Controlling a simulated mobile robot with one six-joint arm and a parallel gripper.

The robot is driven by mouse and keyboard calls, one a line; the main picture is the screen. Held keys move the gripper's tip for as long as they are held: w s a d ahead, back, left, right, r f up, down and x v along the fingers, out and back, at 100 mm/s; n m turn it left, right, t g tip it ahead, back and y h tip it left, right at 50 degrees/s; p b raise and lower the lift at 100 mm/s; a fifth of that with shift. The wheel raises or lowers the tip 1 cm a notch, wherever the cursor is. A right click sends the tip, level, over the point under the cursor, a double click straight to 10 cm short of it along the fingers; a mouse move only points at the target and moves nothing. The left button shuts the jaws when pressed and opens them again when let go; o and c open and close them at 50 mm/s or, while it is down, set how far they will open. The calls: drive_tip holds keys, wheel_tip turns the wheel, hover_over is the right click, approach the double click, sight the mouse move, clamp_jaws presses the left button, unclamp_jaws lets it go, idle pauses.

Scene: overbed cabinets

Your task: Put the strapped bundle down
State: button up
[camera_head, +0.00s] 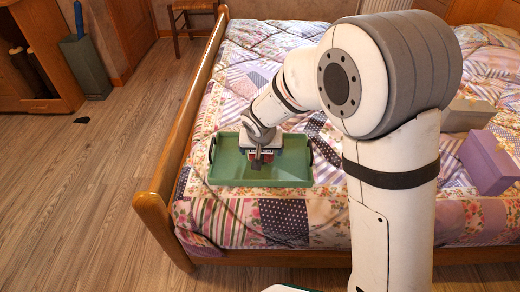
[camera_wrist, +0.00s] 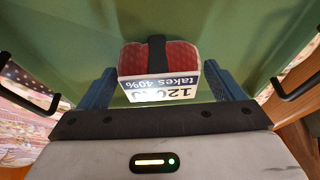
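The strapped bundle (camera_wrist: 178,56) is red with a dark strap and a white printed label facing the wrist camera. It is between the two blue fingers of my gripper (camera_wrist: 160,72), whose tips meet its sides. In the head view my gripper (camera_head: 262,152) points down inside the green tray (camera_head: 228,172), with the bundle mostly hidden behind it. In the wrist view the bundle is over the tray's green floor (camera_wrist: 70,50). I cannot tell whether the bundle touches that floor.
The tray has dark handles (camera_wrist: 297,88) at its ends and rests on the patchwork quilt (camera_head: 225,215) of a bed. The wooden bed rail (camera_head: 165,180) runs to the left. A purple box (camera_head: 488,163) and a beige box (camera_head: 468,114) stand at the right.

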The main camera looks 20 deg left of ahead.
drive_tip(key=shift+o, duration=0.4)
drive_tip(key=shift+r+p, duration=0.3)
drive_tip(key=p+v, duration=0.3)
drive_tip(key=v, duration=0.8)
drive_tip(key=shift+s+r+p, duration=0.3)
drive_tip(key=shift+p, duration=0.05)
drive_tip(key=shift+d, duration=0.15)
drive_tip(key=s+d+r+m+h, duration=0.1)
drive_tip(key=s+d+r, duration=0.15)
drive_tip(key=d, duration=1.35)
drive_tip(key=s+d+r+m+g, duration=0.1)
drive_tip(key=s+d+g, duration=0.2)
drive_tip(key=s+d, duration=0.9)
drive_tip(key=shift+s+d+r+m, duration=0.3)
drive_tip(key=shift+d, duration=0.3)
